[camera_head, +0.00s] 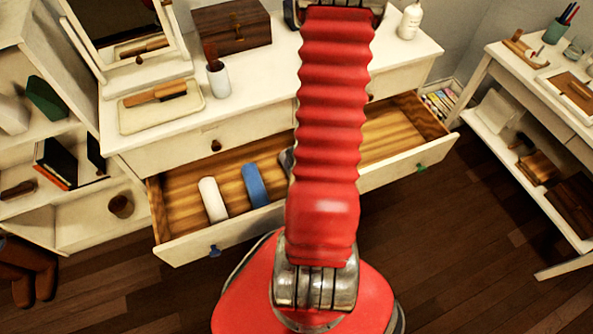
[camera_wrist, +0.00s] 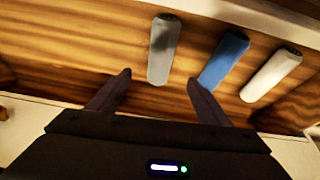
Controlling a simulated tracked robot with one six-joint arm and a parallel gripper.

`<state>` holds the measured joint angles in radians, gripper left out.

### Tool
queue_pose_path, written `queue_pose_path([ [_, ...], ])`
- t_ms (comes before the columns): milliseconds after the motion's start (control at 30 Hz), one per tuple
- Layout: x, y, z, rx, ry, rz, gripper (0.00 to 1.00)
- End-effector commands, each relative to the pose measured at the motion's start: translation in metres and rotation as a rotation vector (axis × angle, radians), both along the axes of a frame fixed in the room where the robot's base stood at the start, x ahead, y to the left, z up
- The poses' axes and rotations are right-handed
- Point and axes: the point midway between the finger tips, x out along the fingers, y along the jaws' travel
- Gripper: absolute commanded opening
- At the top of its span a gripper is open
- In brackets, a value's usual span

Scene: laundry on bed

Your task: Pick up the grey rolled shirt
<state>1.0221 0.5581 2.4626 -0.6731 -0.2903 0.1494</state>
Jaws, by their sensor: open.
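The grey rolled shirt (camera_wrist: 163,48) lies in the open wooden drawer. In the head view only a sliver of it (camera_head: 286,160) shows beside my red arm, which hides the rest. My gripper (camera_wrist: 159,80) is open and empty in the wrist view. Its two dark fingertips are spread, with the near end of the grey roll between and just beyond them. I cannot tell how high the fingertips are above the roll. My gripper is hidden behind my arm in the head view.
A blue roll (camera_head: 254,185) lies beside the grey one, and a white roll (camera_head: 213,200) lies beyond the blue. The drawer front (camera_head: 190,249) and side walls bound the space. The drawer's right part (camera_head: 395,130) looks empty. The dresser top (camera_head: 262,75) overhangs the drawer's back.

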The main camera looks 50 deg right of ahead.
Motion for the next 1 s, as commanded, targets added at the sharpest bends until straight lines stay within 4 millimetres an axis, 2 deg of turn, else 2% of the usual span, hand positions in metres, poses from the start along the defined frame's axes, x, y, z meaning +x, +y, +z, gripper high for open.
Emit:
queue_pose_path([
  [133, -0.006, 0.001, -0.010, 0.016, -0.010, -0.009, 0.72],
  [567, -0.005, 0.000, -0.013, 0.017, -0.010, -0.009, 0.72],
  [1000, 0.007, -0.006, -0.047, 0.017, -0.009, -0.008, 0.72],
])
